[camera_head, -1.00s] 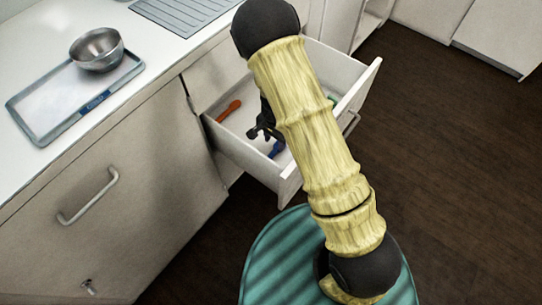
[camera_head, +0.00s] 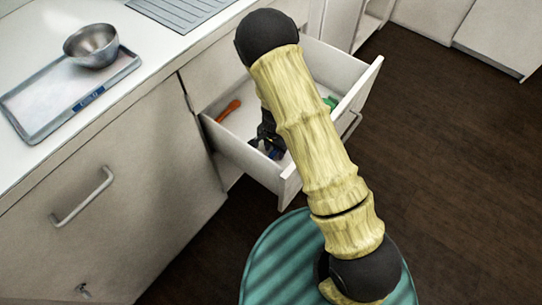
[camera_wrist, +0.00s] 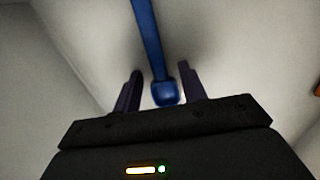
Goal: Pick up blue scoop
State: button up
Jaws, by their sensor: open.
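The blue scoop (camera_wrist: 151,45) lies in the open white drawer (camera_head: 237,150). In the wrist view its long handle runs down from the top edge, and its wider blue end (camera_wrist: 165,93) sits between the two fingertips. My gripper (camera_wrist: 162,90) is open, with one dark finger on each side of that end. I cannot tell whether either finger touches it. In the head view my gripper (camera_head: 267,146) is down inside the drawer, and only a little blue shows beside it; my arm hides much of the drawer.
An orange utensil (camera_head: 228,110) lies at the drawer's left, and a green item (camera_head: 329,102) lies at its right. The drawer walls stand close around my gripper. On the counter are a tray (camera_head: 62,100) and a metal bowl (camera_head: 92,46).

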jog(key=shift+c, duration=0.2)
jog(key=c, duration=0.7)
jog(key=shift+o, duration=0.2)
jog(key=shift+w+d+r, duration=0.1)
jog(key=shift+w+r, duration=0.25)
jog(key=shift+r, duration=0.05)
jog(key=w+d+r+p, duration=0.1)
jog(key=w+r, duration=0.1)
jog(key=w, duration=0.2)
jog(key=w+d+r+p, duration=0.1)
jog(key=w+r, duration=0.1)
jog(key=w, duration=0.2)
jog(key=w+d+r+p, duration=0.1)
jog(key=w+d+r, duration=0.1)
jog(key=w+r, duration=0.1)
jog(key=shift+w+r+p, duration=0.1)
jog(key=shift+w+p, duration=0.2)
jog(key=shift+w, duration=0.55)
